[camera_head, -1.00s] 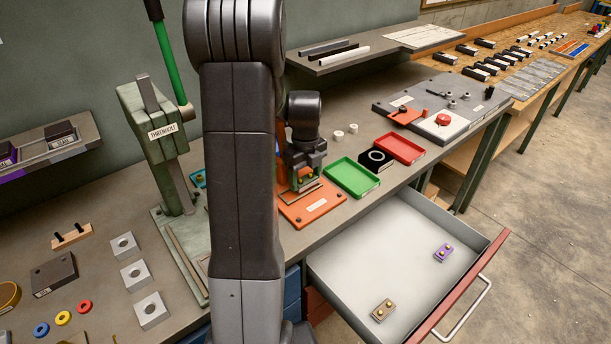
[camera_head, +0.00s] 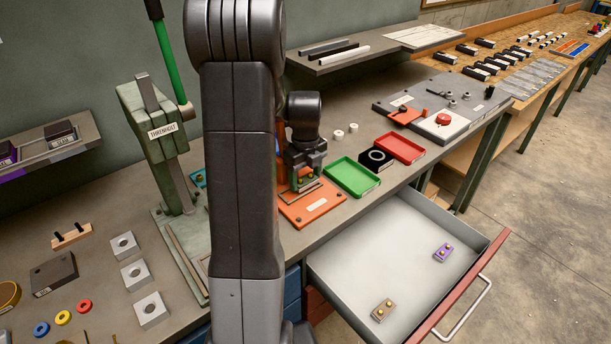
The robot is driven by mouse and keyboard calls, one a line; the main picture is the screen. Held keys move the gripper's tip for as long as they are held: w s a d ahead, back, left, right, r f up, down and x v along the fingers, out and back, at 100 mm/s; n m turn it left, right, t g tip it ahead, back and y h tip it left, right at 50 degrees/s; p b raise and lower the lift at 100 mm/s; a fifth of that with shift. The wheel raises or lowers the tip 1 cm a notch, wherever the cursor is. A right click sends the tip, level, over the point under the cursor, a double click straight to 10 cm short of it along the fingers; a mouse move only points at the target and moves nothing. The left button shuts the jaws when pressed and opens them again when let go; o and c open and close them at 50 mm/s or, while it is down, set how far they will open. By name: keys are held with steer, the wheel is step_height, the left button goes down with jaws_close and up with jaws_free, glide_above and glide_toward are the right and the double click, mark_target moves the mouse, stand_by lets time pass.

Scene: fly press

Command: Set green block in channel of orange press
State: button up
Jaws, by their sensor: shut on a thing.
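The orange press has its orange base plate (camera_head: 318,212) on the bench right of my arm; much of the press is hidden behind my arm. My gripper (camera_head: 304,178) points down over the back part of that base, at the press's channel. It is shut on the green block, of which only a small greenish part with a brass-coloured stud shows between the fingers. The block is low, close to the channel frame. I cannot tell whether it rests in the channel or hangs just above it.
A green tray (camera_head: 352,192), a black block with a ring (camera_head: 376,160) and a red tray (camera_head: 400,148) stand right of the press. The open drawer (camera_head: 410,262) in front holds a purple block (camera_head: 443,252) and a tan block (camera_head: 383,309). A green press (camera_head: 155,135) stands left.

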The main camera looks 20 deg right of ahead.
steer(key=shift+s+a+f+b, duration=0.15)
steer(key=shift+f+b, duration=0.15)
steer(key=shift+f, duration=0.3)
stand_by(1.1)
steer(key=o, duration=1.1)
step_height(320, 180, up, 14)
steer(key=shift+r+b, duration=0.2)
steer(key=shift+b, duration=0.15)
step_height(320, 180, down, 14)
steer(key=shift+p, duration=0.4)
steer(key=shift+r, duration=0.25)
steer(key=shift+f, duration=0.15)
